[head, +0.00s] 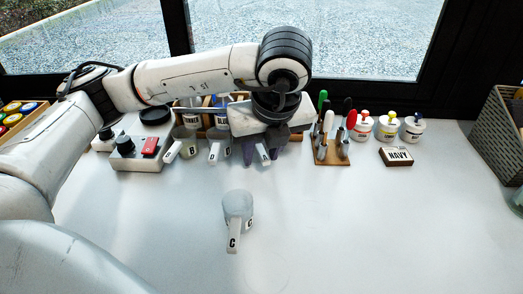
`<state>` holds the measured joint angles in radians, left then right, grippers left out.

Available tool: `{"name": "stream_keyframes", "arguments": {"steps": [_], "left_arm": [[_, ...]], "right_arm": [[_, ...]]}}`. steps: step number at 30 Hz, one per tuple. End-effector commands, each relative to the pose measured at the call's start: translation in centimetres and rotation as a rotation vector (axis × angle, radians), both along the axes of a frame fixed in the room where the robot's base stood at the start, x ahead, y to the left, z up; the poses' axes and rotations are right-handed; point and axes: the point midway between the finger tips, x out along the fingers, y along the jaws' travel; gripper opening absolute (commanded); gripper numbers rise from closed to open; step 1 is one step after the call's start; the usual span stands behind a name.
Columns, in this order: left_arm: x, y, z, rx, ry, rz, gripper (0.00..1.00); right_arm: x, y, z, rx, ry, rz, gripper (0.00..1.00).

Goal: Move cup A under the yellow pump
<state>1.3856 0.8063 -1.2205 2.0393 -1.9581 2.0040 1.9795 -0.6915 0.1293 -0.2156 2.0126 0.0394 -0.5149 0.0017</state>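My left gripper (263,151) points down at the back middle of the table, with purple fingers apart on either side of a pale handle (264,155). The rest of that cup is hidden by the gripper, its letter is not readable, and I cannot tell whether the fingers touch it. Cup B (180,146) and cup D (218,147) stand to the left of it. Cup C (238,207) stands alone nearer the front. A white jar with a yellow top (389,127) stands at the back right; it may be the yellow pump. My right gripper is not in view.
A white jar with a red top (361,128) and one with a dark blue top (412,129) flank the yellow-topped one. A NAVY block (396,156) lies in front. A wooden tool holder (331,155) stands left of the jars. The front right table is clear.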

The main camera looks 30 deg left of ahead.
Motion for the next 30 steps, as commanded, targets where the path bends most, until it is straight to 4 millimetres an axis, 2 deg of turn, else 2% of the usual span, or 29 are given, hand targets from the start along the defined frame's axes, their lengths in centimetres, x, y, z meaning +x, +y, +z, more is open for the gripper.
{"name": "stream_keyframes", "arguments": {"steps": [5, 15, 21, 30], "left_arm": [[0.0, -0.1, 0.5, 0.000, -0.002, -0.001, 0.34], [-1.4, -2.0, 6.4, 0.001, -0.007, -0.002, 0.34], [-2.1, -2.8, 8.8, 0.000, -0.003, -0.001, 0.34], [-2.4, -3.1, 9.5, 0.000, 0.000, 0.000, 0.34]], "right_arm": [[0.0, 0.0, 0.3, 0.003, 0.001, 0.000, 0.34], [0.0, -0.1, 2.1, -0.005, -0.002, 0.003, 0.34], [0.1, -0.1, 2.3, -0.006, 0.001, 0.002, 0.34], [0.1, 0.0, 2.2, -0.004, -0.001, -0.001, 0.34]]}}
